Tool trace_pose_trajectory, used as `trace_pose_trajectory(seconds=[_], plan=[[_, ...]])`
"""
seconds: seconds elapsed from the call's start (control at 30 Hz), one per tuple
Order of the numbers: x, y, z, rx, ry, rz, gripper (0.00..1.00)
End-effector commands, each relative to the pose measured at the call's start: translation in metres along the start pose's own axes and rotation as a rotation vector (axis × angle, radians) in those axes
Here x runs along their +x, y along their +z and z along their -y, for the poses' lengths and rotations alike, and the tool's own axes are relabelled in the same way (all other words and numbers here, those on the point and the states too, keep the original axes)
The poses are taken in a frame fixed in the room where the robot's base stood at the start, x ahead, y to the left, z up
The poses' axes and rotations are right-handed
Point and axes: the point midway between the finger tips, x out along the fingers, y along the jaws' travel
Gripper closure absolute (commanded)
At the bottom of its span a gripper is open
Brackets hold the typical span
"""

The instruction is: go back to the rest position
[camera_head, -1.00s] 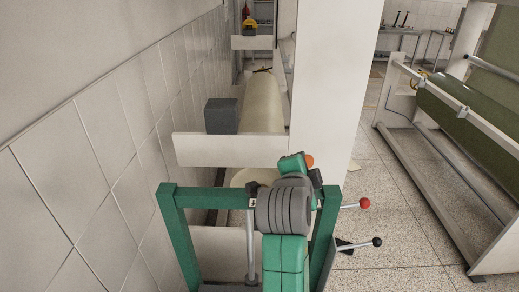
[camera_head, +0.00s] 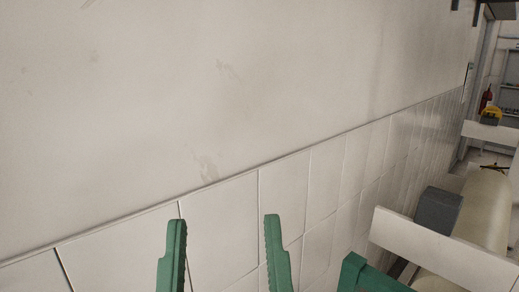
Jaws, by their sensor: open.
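My gripper (camera_head: 224,222) shows at the bottom of the head view as two green, upright, toothed fingers. They stand wide apart with nothing between them, in front of the tiled wall. The rest of my gripper and arm is below the picture edge. A cream roll (camera_head: 487,205) lies at the lower right, beyond a white board (camera_head: 440,246), apart from my gripper.
The white wall (camera_head: 240,90) with tiles below fills most of the view. A grey box (camera_head: 438,210) sits beside the roll. A green frame piece (camera_head: 367,274) shows at the bottom, right of my fingers. A narrow passage with shelves lies far right.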

Motion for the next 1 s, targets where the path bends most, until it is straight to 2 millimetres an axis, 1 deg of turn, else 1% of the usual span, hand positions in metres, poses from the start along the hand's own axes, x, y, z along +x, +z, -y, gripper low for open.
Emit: trace_pose_trajectory(seconds=[0.03, 0.1, 0.17, 0.2, 0.3, 0.4, 0.53, 1.0], plan=[[0.04, -0.046, -0.008, 0.003, 0.017, 0.014, 0.47], [0.063, -0.076, -0.01, 0.008, 0.019, 0.017, 0.47], [0.082, -0.101, -0.01, 0.011, 0.019, 0.019, 0.47], [0.093, -0.116, -0.011, 0.014, 0.019, 0.02, 0.47], [0.117, -0.148, -0.011, 0.019, 0.019, 0.022, 0.47], [0.132, -0.168, -0.012, 0.022, 0.018, 0.023, 0.47], [0.139, -0.178, -0.012, 0.024, 0.018, 0.024, 0.47], [0.137, -0.175, -0.012, 0.025, 0.02, 0.024, 0.47]])
